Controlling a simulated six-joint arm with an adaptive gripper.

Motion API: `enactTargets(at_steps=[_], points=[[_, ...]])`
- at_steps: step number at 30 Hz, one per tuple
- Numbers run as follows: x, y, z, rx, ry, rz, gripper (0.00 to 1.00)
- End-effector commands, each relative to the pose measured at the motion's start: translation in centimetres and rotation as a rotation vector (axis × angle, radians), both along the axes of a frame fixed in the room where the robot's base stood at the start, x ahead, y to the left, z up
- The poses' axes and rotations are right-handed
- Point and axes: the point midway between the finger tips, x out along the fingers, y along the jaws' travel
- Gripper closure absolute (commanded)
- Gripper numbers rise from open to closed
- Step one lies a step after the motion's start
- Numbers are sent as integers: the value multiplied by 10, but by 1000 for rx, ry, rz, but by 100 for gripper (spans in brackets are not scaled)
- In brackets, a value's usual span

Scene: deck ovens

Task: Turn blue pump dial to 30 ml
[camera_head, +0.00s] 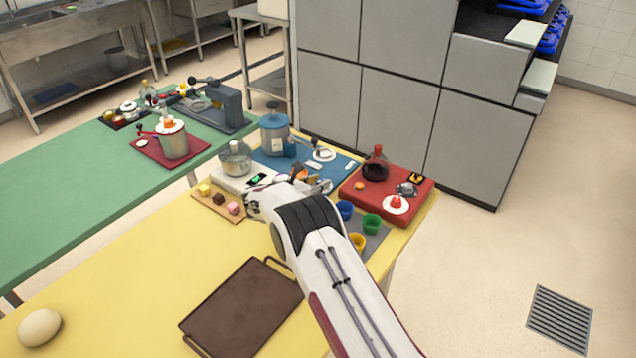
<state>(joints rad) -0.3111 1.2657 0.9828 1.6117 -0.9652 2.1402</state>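The blue pump (273,134) is a blue-grey canister with a dark top, standing upright on a blue mat (342,168) at the back of the yellow table. A round white dial face (323,155) lies on the same mat to its right; its knob and markings are too small to read. My gripper (312,182) is just in front of the dial, over the front part of the mat, partly hidden by my wrist. I cannot tell whether it touches anything or how its fingers stand.
A glass jar (235,160) stands left of my gripper. A red board (407,188) with a dark flask (376,165) and red-knobbed dial (396,203) lies right. Small colored cups (371,224) sit beside my arm. A brown tray (243,310) lies in front.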

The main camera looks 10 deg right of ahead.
Motion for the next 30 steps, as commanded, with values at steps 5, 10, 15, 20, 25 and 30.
enactTargets(at_steps=[5, 10, 15, 20, 25, 30], points=[[0, 0, 0, 0, 0, -1, 98], [0, 0, 0, -3, -1, -10, 98], [2, 0, 1, -5, -6, -35, 98], [4, 0, 2, -6, -9, -63, 99], [5, 0, 3, -6, -11, -92, 99], [4, 1, 2, -3, -8, -119, 99]])
